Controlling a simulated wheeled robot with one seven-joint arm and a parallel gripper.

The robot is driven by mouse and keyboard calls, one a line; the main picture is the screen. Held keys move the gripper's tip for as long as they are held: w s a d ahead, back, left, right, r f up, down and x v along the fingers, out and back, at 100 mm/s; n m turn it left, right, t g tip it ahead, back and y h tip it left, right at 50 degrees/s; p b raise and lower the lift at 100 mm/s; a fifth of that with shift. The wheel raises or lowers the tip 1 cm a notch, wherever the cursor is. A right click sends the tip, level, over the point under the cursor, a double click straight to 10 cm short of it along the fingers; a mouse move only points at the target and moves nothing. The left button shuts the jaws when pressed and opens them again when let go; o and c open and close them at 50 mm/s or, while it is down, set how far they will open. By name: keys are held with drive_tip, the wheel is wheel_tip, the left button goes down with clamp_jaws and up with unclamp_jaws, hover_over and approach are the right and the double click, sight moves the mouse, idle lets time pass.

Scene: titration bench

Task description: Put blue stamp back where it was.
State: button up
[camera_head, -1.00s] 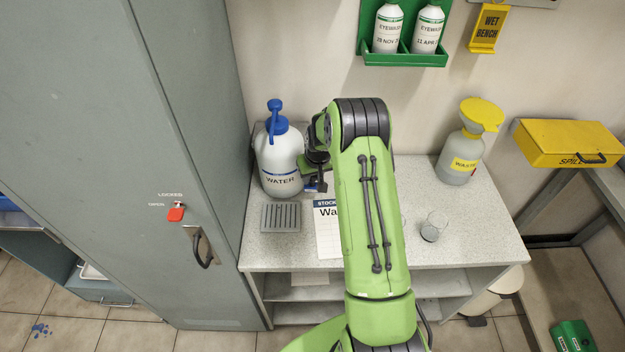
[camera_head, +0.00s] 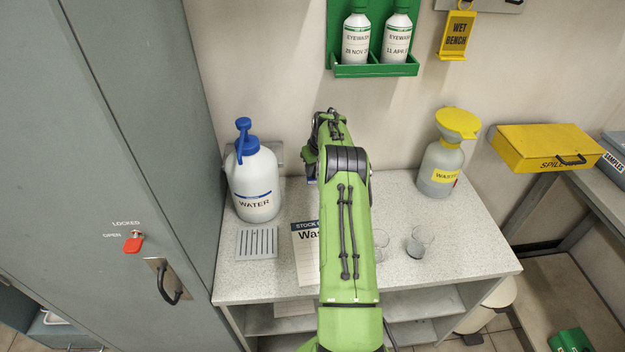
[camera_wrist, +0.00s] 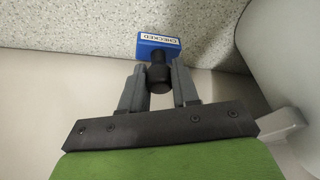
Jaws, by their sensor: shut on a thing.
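The blue stamp (camera_wrist: 157,45) has a black handle and a white label reading CHECKED. It shows in the wrist view, with its handle between the two grey fingers of my gripper (camera_wrist: 159,83). My gripper is shut on that handle. In the head view my gripper (camera_head: 311,168) is mostly hidden behind my green arm, above the back of the bench near the wall. Only a small bit of blue shows there, and I cannot tell whether the stamp touches the bench. The speckled bench top (camera_head: 392,267) shows to the right of my arm.
A white WATER jug (camera_head: 254,185) stands left of my gripper, with a grey slatted tray (camera_head: 257,243) before it. A stock sheet (camera_head: 305,262) lies partly under my arm. Two glass beakers, one at right (camera_head: 419,242), and a yellow-topped WASTE bottle (camera_head: 440,170) stand to the right.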

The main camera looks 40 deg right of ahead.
wheel_tip(320, 180, down, 4)
drive_tip(key=shift+r, duration=0.15)
drive_tip(key=shift+b, duration=0.35)
drive_tip(key=o, duration=0.9)
drive_tip(key=shift+c, duration=0.2)
